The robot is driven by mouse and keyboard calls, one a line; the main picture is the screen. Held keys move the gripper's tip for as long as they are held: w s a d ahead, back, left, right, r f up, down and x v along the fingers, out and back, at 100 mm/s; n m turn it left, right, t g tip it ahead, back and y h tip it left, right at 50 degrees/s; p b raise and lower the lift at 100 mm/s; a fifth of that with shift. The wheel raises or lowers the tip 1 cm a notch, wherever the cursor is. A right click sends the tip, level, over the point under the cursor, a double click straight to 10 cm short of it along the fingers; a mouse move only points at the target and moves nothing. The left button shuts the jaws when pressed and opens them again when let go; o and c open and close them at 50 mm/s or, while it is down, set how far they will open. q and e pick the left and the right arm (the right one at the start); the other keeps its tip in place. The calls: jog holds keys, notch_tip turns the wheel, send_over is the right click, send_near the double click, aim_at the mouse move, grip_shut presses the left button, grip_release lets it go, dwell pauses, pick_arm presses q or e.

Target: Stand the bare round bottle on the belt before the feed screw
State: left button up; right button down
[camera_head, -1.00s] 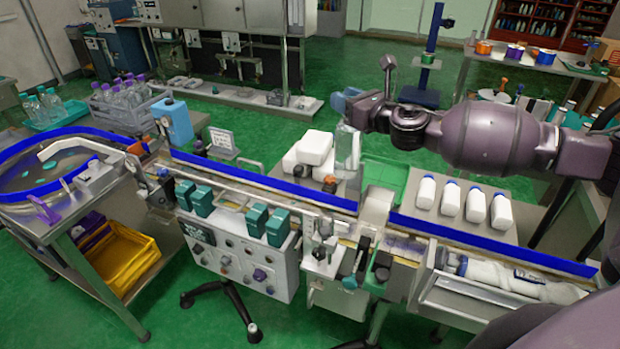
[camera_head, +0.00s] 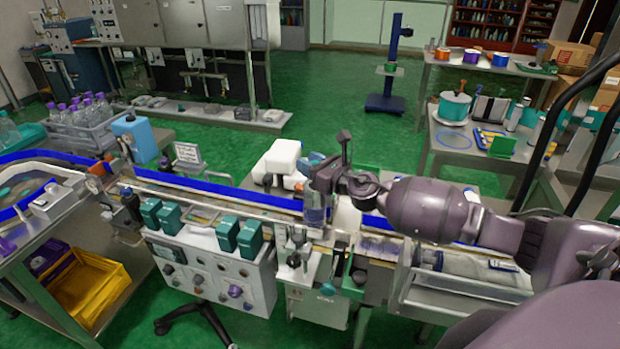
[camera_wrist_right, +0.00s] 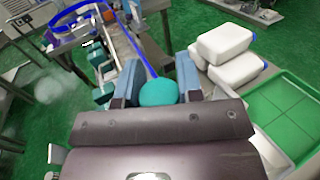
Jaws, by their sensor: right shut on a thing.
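The bottle is at the conveyor belt (camera_head: 208,203), by the end of the blue guide rail. I cannot tell whether its base touches the belt. The feed screw cannot be made out clearly. My left gripper is not in view.
Teal blocks (camera_head: 227,235) line the belt's front side. White containers (camera_wrist_right: 226,42) lie behind the belt, beside a green tray (camera_wrist_right: 285,115). A crate of purple-capped bottles (camera_head: 85,122) stands at the left. My right arm covers much of the belt's right part.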

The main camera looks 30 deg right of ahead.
aim_at(315, 195)
notch_tip(315, 195, down, 4)
jog(key=shift+r+b, duration=0.2)
jog(key=shift+b, duration=0.65)
jog(key=shift+r, duration=0.1)
jog(key=c, duration=1.2)
grip_release()
jog(key=shift+f, duration=0.3)
jog(key=o, duration=0.4)
jog(key=shift+r, duration=0.1)
jog(key=shift+r, duration=0.1)
